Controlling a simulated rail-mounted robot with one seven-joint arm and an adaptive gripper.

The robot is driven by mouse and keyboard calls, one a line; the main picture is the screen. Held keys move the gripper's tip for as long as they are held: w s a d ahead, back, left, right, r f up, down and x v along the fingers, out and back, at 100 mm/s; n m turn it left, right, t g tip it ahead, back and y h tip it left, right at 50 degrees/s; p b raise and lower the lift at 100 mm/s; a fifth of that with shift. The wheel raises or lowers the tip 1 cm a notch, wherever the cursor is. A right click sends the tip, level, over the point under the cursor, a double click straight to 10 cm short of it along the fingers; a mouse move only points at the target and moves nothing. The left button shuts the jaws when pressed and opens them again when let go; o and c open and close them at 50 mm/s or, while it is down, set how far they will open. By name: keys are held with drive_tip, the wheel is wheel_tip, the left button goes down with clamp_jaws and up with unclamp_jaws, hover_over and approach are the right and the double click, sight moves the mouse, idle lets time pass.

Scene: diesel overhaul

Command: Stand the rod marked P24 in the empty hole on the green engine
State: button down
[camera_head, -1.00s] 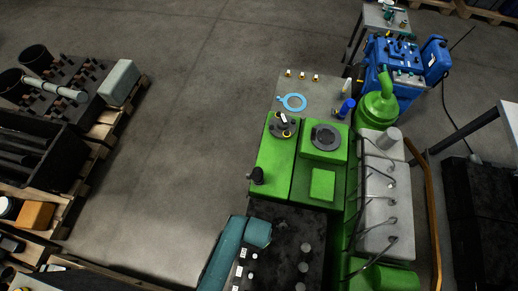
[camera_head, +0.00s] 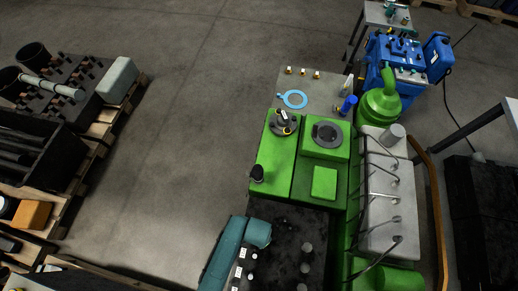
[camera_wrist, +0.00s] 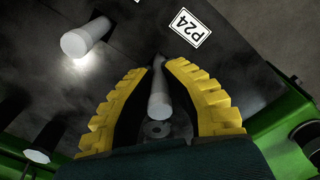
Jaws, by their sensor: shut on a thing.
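The green engine (camera_head: 278,168) stands in the middle of the head view, with a dark top section (camera_head: 285,215) at its near end. Several grey-topped rods (camera_head: 306,248) stand on that section. In the wrist view my gripper (camera_wrist: 158,76), with yellow ribbed fingers, is shut on a slim grey rod (camera_wrist: 158,100) that points away from the palm. A white P24 label (camera_wrist: 191,27) lies on the dark surface just beyond the fingers. I cannot tell whether the rod's far end touches anything. My gripper is not clear in the head view, and I cannot make out the empty hole.
Another grey rod (camera_wrist: 84,40) stands upper left in the wrist view. A grey cover (camera_head: 388,205) with curved pipes lies along the engine's right side. A blue ring (camera_head: 294,99) lies on a grey table behind. Pallets with parts (camera_head: 75,80) stand left, across open floor.

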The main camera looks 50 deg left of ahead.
drive_tip(key=shift+f+b, duration=0.4)
drive_tip(key=shift+f, duration=0.2)
drive_tip(key=c, duration=1.1)
unclamp_jaws()
drive_tip(key=shift+r, duration=0.1)
wheel_tip(320, 180, up, 12)
drive_tip(key=shift+f, duration=0.1)
